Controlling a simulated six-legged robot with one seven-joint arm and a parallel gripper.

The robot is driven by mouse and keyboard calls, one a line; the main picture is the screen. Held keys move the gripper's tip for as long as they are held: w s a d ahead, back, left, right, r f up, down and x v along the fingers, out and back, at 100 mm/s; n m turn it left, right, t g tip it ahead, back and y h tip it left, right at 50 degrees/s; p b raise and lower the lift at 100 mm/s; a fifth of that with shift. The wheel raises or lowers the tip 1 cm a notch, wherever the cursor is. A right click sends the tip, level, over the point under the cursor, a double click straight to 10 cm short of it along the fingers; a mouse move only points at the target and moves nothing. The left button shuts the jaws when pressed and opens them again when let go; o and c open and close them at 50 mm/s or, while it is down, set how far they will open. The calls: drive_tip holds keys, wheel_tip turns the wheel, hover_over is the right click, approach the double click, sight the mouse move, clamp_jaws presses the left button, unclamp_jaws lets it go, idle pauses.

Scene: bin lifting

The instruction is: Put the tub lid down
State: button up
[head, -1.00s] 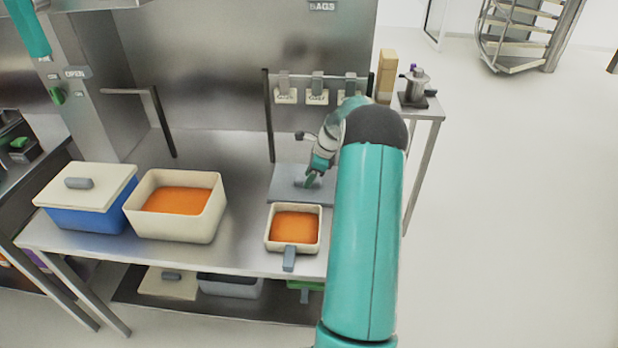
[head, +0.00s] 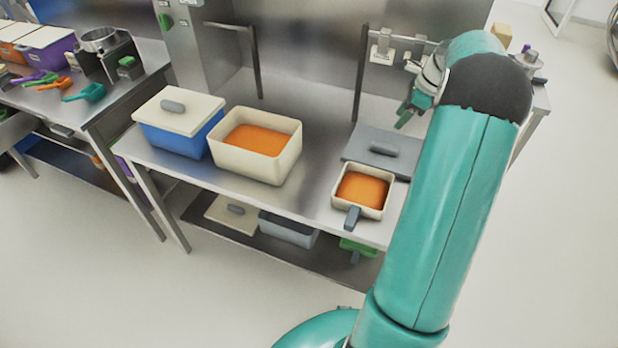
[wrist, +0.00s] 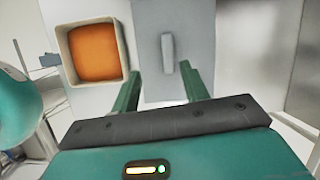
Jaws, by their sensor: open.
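A grey lid (head: 383,150) with a darker grey bar handle lies flat on the steel table, behind the small cream tub of orange contents (head: 361,190). The lid also shows in the wrist view (wrist: 180,75), with its handle upright in the picture, beyond and between my fingertips. My gripper (head: 405,115) is above the lid, apart from it, open and empty. Its two green fingers also show in the wrist view (wrist: 164,85), spread apart. My arm hides the right part of the table in the head view.
A larger cream tub with orange contents (head: 257,145) and a blue tub with a cream lid (head: 178,123) stand to the left on the table. A lower shelf holds more tubs (head: 288,229). A side table with scoops (head: 84,92) is further left.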

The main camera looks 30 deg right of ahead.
drive_tip(key=s+a+r+n+h, duration=0.1)
drive_tip(key=a+r+n, duration=0.5)
drive_tip(key=a, duration=0.7)
drive_tip(key=s+a+r+n+h, duration=0.1)
drive_tip(key=a+r+n, duration=0.55)
drive_tip(key=a, duration=0.65)
drive_tip(key=s+a+n+t, duration=0.2)
drive_tip(key=s+a+n, duration=1.2)
drive_tip(key=s+a, duration=0.3)
drive_tip(key=shift+s+a+f+h, duration=0.15)
drive_tip(key=shift+a+f+h, duration=0.2)
drive_tip(key=shift+a, duration=0.25)
drive_tip(key=shift+s+n, duration=0.1)
drive_tip(key=shift+n, duration=0.15)
